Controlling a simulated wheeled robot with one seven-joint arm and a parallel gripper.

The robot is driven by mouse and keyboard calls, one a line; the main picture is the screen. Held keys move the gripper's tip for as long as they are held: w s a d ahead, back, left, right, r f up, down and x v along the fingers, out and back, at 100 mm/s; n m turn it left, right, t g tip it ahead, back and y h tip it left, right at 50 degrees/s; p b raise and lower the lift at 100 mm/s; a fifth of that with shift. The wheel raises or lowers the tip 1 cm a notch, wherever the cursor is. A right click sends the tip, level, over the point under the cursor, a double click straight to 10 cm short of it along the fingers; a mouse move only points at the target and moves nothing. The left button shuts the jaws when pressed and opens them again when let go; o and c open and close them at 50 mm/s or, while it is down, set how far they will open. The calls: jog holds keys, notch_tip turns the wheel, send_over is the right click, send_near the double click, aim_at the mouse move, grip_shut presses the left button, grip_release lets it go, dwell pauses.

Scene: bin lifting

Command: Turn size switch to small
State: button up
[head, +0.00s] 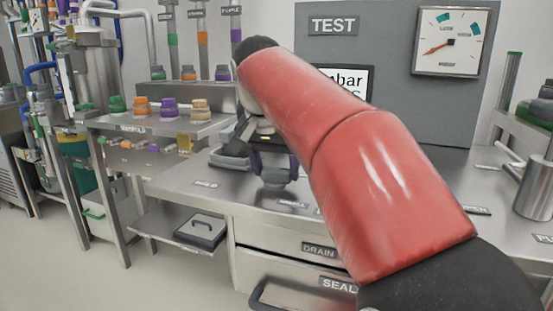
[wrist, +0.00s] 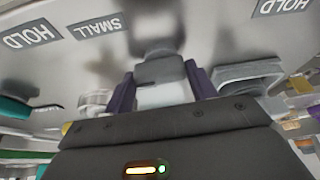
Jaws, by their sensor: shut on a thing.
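The size switch (wrist: 163,92) is a pale grey block standing on the metal bench top, between my two purple fingers in the wrist view. My gripper (wrist: 160,78) is shut on it, one finger on each side. In the head view my gripper (head: 273,162) points down at the bench, and a grey part of the switch (head: 274,179) shows between the fingers. A SMALL label (wrist: 98,26) lies on the bench, upside down and to the left of the switch in the wrist view. The exact angle of the switch is hard to tell.
A grey tray-like part (wrist: 250,75) sits close to the right finger in the wrist view. A shelf of coloured knobs (head: 160,125) stands left. A dial gauge (head: 450,42) hangs at the back. Drawers (head: 300,255) front the bench.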

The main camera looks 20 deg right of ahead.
jog(key=m+p, duration=0.1)
jog(key=m, duration=0.1)
jog(key=m+g+h+p, duration=0.1)
jog(key=m+p, duration=0.1)
jog(key=m, duration=0.1)
jog(key=shift+a+r+g, duration=0.2)
jog(key=shift+g, duration=0.1)
jog(key=shift+w+f+m+g+h+p, duration=0.15)
jog(key=shift+m+g+h, duration=0.15)
jog(key=shift+m, duration=0.85)
jog(key=shift+s+m+g+h+p, duration=0.15)
jog(key=shift+m+g, duration=0.25)
jog(key=shift+m, duration=0.75)
jog(key=shift+w, duration=0.1)
jog(key=o, duration=1)
jog(key=shift+a, duration=0.1)
jog(key=shift+v, duration=3.9)
